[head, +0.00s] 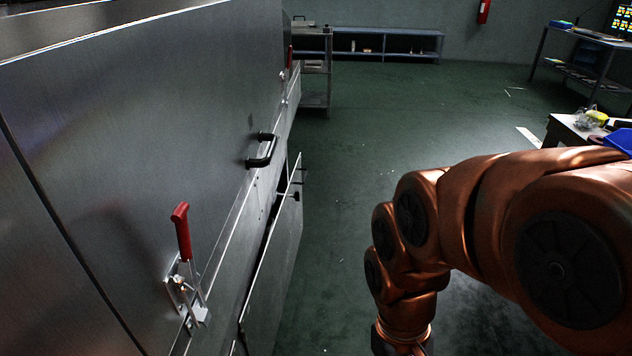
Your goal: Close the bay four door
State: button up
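A metal lower door (275,265) on the dryer's side stands ajar, tilted outward at its top edge with a dark gap behind it. A small black fitting sits on it near its far end. I see no bay number, so I cannot tell whether this is bay four. Above it, a large steel panel (150,120) carries a black pull handle (262,150) and a red-handled toggle clamp (182,235), its red lever pointing up. My copper arm comes down at the right, apart from the door. Its end runs out at the bottom edge, and my gripper's fingers are not in view.
Green floor (370,150) is open to the right of the dryer. A metal rack (315,70) stands beyond the dryer, with a low blue-grey shelf (385,42) along the back wall. A table with a blue bin (622,140) stands at the right edge.

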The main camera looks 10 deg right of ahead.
aim_at(259, 321)
jog(key=z, duration=1.05)
jog(key=i, duration=0.65)
jog(key=u, duration=1.75)
jog(key=i, duration=0.5)
jog(key=u, duration=0.05)
